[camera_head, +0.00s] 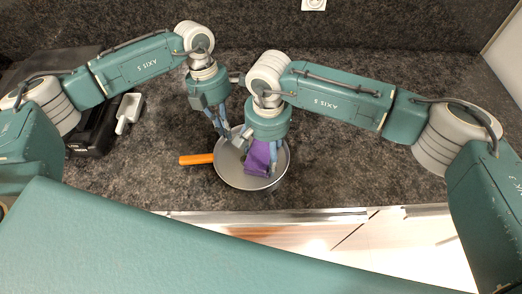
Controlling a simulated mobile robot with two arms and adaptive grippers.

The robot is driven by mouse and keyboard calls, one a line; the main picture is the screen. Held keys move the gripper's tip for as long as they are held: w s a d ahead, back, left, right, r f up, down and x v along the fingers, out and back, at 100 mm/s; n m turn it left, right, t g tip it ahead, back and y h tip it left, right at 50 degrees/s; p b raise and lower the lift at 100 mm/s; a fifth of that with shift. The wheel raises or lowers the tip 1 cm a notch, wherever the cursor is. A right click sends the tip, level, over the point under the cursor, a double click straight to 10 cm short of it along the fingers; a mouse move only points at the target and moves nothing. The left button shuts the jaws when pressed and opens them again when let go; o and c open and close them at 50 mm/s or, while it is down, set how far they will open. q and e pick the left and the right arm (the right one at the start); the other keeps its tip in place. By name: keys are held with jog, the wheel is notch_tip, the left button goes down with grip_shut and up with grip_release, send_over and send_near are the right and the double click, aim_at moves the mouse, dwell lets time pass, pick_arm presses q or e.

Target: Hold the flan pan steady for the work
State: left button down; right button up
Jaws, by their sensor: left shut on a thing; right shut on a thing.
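The flan pan (231,178) is a round grey pan with an orange handle (197,159) pointing left. It sits upright on the dark counter near its front edge. My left gripper (224,132) is at the pan's far left rim and is shut on the pan there. My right gripper (262,156) is over the inside of the pan, shut on a purple cloth (257,158). The cloth hangs down into the pan. The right gripper and the cloth hide part of the pan's inside and far rim.
A wall socket (313,4) is at the back. The speckled counter (330,165) is clear to the right of the pan. Its front edge runs just below the pan.

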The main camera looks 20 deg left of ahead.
aim_at(252, 153)
jog(key=shift+s+a+f, duration=0.1)
jog(key=shift+s+a, duration=0.25)
jog(key=shift+a, duration=0.5)
jog(key=shift+s+a+f, duration=0.1)
jog(key=shift+s+a, duration=0.25)
jog(key=shift+a, duration=0.5)
jog(key=shift+w+d+r, duration=0.1)
jog(key=shift+r, duration=3.05)
jog(key=shift+r, duration=1.5)
jog(key=shift+f, duration=0.1)
jog(key=shift+f, duration=3.4)
